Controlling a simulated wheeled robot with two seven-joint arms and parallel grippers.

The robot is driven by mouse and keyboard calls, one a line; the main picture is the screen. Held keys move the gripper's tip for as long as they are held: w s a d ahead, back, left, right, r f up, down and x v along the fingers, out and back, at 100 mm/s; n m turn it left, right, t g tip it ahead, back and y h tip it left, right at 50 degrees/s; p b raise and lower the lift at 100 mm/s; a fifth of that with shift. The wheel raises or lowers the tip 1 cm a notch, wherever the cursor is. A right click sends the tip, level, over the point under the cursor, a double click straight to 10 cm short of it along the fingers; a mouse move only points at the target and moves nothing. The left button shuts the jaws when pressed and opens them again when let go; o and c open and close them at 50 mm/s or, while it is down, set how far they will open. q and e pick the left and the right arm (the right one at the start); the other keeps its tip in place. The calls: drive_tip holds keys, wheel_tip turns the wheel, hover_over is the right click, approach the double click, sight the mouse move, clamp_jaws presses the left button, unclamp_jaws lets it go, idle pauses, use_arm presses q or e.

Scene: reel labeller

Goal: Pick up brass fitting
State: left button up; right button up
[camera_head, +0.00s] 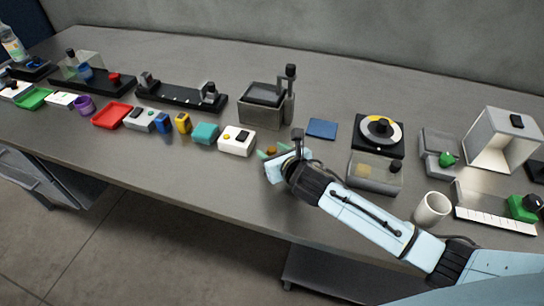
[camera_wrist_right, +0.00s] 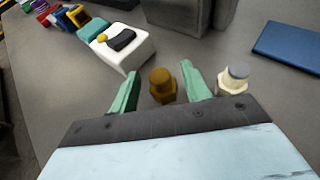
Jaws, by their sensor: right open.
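The brass fitting (camera_wrist_right: 162,86) is a small brown-gold piece with a rounded top, upright on the grey table in the right wrist view. My right gripper (camera_wrist_right: 157,84) is open, with one green finger on each side of the fitting and a gap to each. In the head view the fitting (camera_head: 271,150) shows only in small part beside my right gripper (camera_head: 270,152). A cream fitting with a grey top (camera_wrist_right: 234,79) stands just outside the right-hand finger. My left gripper is not in view.
A white box with a black switch (camera_head: 237,140) stands left of the gripper. A grey press-like block (camera_head: 262,112) is behind it, and a flat blue pad (camera_head: 321,128) lies to the right. A clear-lidded box (camera_head: 375,175) and white mug (camera_head: 432,208) are farther right.

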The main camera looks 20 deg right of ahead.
drive_tip(key=shift+x, duration=1.45)
drive_tip(key=shift+c, duration=0.2)
drive_tip(key=shift+s+f, duration=0.1)
clamp_jaws()
